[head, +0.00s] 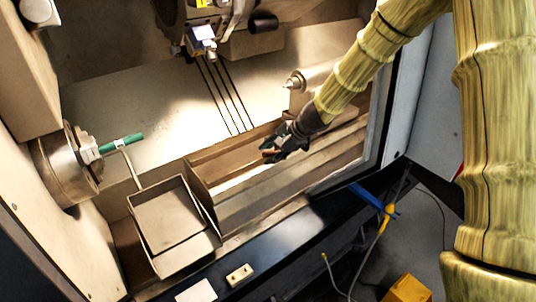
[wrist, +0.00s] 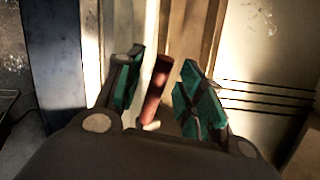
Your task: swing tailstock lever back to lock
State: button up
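The tailstock (head: 316,78) stands at the right inside the machine, its pointed centre facing left, partly behind my arm. My gripper (head: 279,146) is in front of and below it, over the bed rails. In the wrist view my gripper (wrist: 162,62) is open, with its two green-padded fingers apart. A reddish-brown lever handle (wrist: 156,88) shows between the fingers, nearer the left one, with a gap visible towards the right one. In the head view a small reddish-brown end (head: 270,153) shows at the fingertips. The lever's base is hidden, and I cannot tell whether a finger touches it.
A chuck (head: 68,166) holding a green part (head: 122,143) is at the left. A metal tray (head: 171,222) stands in front of the bed rails. A tool turret (head: 200,38) hangs at the top. The door frame (head: 388,95) is close to the right of my arm.

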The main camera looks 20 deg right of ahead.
jog(key=shift+x, duration=0.85)
jog(key=shift+c, duration=0.3)
grip_shut()
